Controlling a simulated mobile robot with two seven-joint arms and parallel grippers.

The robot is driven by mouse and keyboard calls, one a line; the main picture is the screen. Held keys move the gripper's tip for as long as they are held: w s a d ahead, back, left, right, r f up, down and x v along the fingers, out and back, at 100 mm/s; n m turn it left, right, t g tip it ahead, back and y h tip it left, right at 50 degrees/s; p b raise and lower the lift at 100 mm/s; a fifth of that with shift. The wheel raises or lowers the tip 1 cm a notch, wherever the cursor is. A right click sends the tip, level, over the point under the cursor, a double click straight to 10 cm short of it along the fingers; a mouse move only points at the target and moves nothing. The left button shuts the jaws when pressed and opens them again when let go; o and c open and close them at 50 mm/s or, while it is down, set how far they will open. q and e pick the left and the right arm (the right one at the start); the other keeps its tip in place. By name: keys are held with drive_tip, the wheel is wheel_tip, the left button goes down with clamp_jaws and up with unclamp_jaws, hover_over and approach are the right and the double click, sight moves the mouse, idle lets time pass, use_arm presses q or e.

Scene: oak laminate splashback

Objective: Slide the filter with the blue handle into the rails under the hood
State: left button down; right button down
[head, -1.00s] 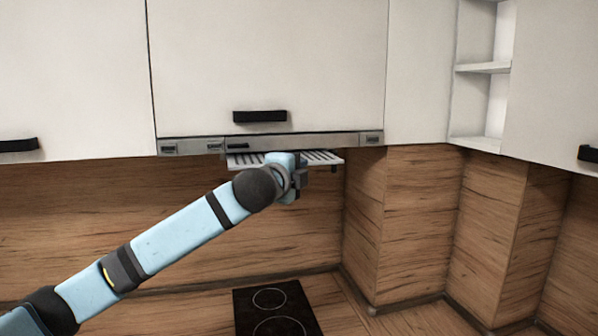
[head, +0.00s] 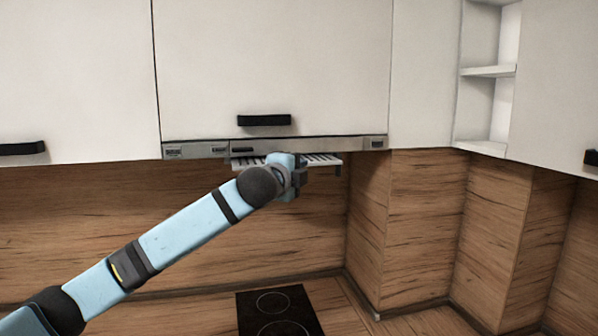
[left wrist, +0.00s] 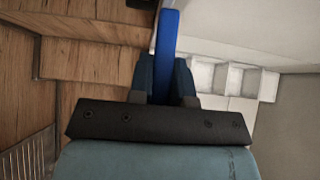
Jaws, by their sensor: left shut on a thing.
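The filter (head: 325,160) is a pale slatted panel just under the hood (head: 200,150), a grey metal strip below the middle wall cabinet. Its visible part lies nearly level, close below the hood's lower edge. Its blue handle (left wrist: 167,38) shows in the left wrist view, between my gripper's fingers. My left gripper (head: 297,178) is shut on the handle, in front of the filter; it also shows in the left wrist view (left wrist: 166,75). My wrist hides the middle of the filter in the head view. The rails are not visible. My right gripper is not in view.
White wall cabinets with black handles (head: 264,120) stand above, and open shelves (head: 488,72) are at the right. A black hob (head: 277,312) lies on the worktop below. The wood splashback (head: 90,215) is behind, with a boxed corner (head: 415,225) at the right.

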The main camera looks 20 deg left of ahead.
use_arm(q)
drive_tip(key=shift+r, duration=0.1)
idle(0.3)
drive_tip(key=shift+w+a, duration=0.55)
drive_tip(key=shift+w, duration=0.3)
drive_tip(key=shift+w+a, duration=0.6)
drive_tip(key=shift+w, duration=0.2)
drive_tip(key=shift+w+a, duration=0.55)
drive_tip(key=shift+w, duration=0.3)
drive_tip(key=c, duration=1)
unclamp_jaws()
drive_tip(key=shift+s+d+f, duration=0.1)
drive_tip(key=shift+f, duration=0.15)
drive_tip(key=shift+s+d+f, duration=0.1)
drive_tip(key=shift+s+d, duration=0.05)
drive_tip(key=shift+s, duration=0.1)
drive_tip(key=s+d, duration=0.2)
drive_tip(key=s+d+f, duration=0.1)
drive_tip(key=s, duration=0.2)
drive_tip(key=s+d+b, duration=0.1)
drive_tip(key=s+d, duration=0.1)
drive_tip(key=s, duration=0.1)
drive_tip(key=shift+s+d+f, duration=0.25)
drive_tip(key=shift+d+f, duration=0.05)
drive_tip(key=shift+d, duration=0.05)
